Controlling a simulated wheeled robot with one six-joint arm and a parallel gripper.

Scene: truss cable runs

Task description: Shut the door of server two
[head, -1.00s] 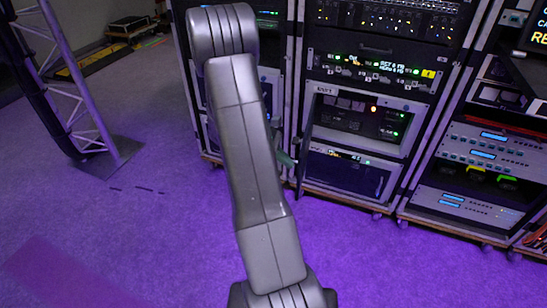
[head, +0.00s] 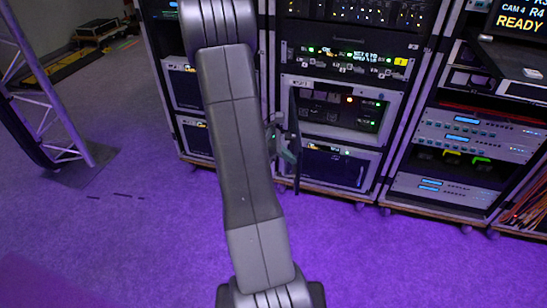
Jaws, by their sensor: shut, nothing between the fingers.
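A server bay (head: 335,112) with red and green lights sits in the middle rack; its label is too small to read surely. A thin dark door (head: 297,150) stands out from the bay's left side, seen almost edge-on, so it is open. My gripper (head: 287,152) is small and partly hidden behind my arm. It is shut and empty, just left of the door. I cannot tell whether it touches the door.
Another unit (head: 338,168) sits below the bay. A rack (head: 455,150) stands to the right, and a truss tower (head: 55,120) to the left. The purple floor (head: 130,235) in front is mostly clear.

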